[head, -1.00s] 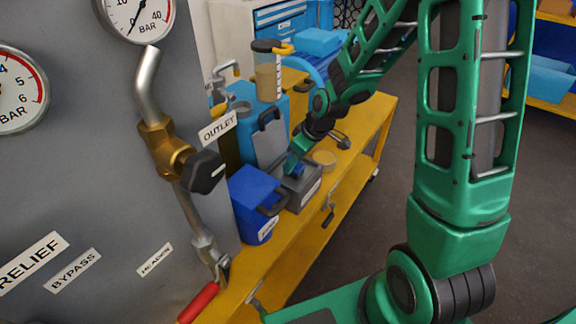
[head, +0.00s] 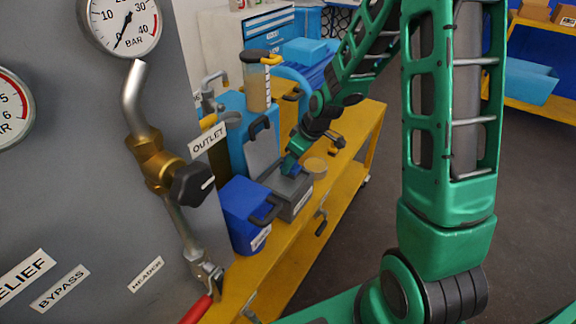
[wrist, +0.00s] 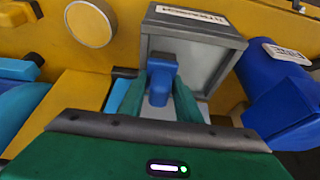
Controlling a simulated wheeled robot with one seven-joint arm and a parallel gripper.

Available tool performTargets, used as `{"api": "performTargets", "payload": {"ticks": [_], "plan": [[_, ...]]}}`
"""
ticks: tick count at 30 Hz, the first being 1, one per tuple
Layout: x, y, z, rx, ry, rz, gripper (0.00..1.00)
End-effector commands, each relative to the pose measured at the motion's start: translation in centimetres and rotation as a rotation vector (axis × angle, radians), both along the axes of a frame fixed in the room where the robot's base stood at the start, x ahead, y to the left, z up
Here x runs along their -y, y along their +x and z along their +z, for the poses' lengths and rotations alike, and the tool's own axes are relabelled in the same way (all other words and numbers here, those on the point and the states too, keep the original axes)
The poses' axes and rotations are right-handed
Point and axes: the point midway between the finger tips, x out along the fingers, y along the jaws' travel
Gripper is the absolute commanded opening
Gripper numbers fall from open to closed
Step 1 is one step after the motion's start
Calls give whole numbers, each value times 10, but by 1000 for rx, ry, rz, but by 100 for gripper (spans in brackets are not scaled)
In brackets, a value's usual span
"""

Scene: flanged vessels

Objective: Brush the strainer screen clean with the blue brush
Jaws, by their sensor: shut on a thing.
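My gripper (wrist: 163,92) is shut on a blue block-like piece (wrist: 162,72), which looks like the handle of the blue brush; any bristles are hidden. In the head view my gripper (head: 290,166) is at a small grey box (head: 294,196) on the yellow bench. The wrist view shows the held piece over or in the grey box (wrist: 198,28); I cannot tell how deep it sits. A round tan disc (head: 315,167) lies flat beside the box, also in the wrist view (wrist: 90,24). I cannot tell which thing is the strainer screen.
A blue bin (head: 245,212) stands close to the grey box. Behind are a clear cylinder with tan contents (head: 257,88) and a blue container (head: 236,135). A grey panel with gauges, a valve (head: 160,172) and a red-handled lever (head: 196,310) fills the left. The floor at right is clear.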

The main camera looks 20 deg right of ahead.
Motion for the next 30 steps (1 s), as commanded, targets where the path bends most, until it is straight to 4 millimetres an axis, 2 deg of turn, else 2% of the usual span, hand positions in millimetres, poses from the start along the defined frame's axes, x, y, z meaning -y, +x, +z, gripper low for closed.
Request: {"api": "performTargets", "payload": {"ticks": [8, 21, 30], "plan": [[-3, -2, 0, 1, -1, 0, 13], [-28, -23, -2, -1, -1, 0, 13], [-30, -24, -3, -3, 0, 1, 13]]}}
